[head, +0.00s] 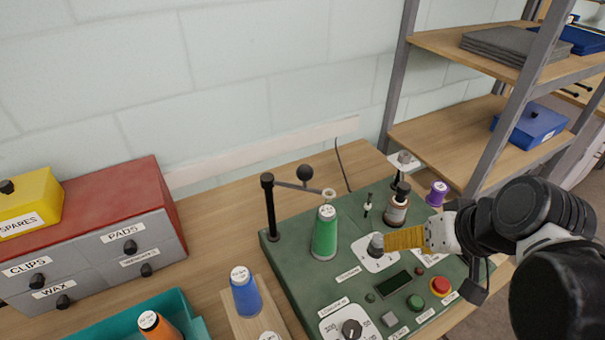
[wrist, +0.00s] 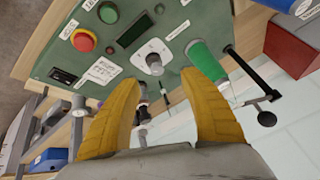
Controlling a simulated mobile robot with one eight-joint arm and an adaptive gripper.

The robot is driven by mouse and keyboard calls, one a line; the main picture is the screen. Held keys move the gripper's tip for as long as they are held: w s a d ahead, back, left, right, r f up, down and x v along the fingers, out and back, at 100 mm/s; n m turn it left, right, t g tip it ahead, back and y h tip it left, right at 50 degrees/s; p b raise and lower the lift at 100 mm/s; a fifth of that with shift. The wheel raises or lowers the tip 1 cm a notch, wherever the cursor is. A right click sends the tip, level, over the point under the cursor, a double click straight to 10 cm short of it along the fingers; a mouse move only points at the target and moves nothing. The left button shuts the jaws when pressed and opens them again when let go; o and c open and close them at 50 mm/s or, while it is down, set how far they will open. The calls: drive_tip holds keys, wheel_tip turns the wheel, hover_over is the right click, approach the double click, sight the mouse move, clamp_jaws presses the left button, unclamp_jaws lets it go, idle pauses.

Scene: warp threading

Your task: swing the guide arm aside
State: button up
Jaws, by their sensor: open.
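The guide arm (head: 299,187) is a thin bar on a black post (head: 269,208) at the back left of the green machine panel (head: 290,262). It carries a black ball knob (head: 305,173) and ends in a small ring above the green thread cone (head: 325,236). In the wrist view the ball knob (wrist: 267,118) is at the right, outside the jaws. My gripper (head: 388,241) has yellow fingers and hangs over the panel near a grey knob (head: 376,246), to the right of the cone. In the wrist view my gripper (wrist: 160,85) is open, with nothing held between the fingers.
A dark bottle (head: 396,209) and a purple spool (head: 437,193) stand behind my gripper. A red emergency button (head: 440,286) is near the panel's right edge. A blue cone (head: 245,293) stands on a wooden block at the left. Metal shelving rises at the right.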

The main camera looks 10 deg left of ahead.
drive_tip(key=w+a+r+n+g+y, duration=0.2)
drive_tip(key=w+a+n+y, duration=0.35)
drive_tip(key=a, duration=0.35)
drive_tip(key=n+g+y+b, duration=0.1)
drive_tip(key=n+g+y, duration=0.3)
drive_tip(key=n+y, duration=0.5)
approach(304, 172)
drive_tip(key=a, duration=0.3)
drive_tip(key=a+b, duration=0.1)
drive_tip(key=a, duration=0.2)
drive_tip(key=a+f+b, duration=0.1)
drive_tip(key=a, duration=0.3)
drive_tip(key=shift+w, duration=0.3)
clamp_jaws()
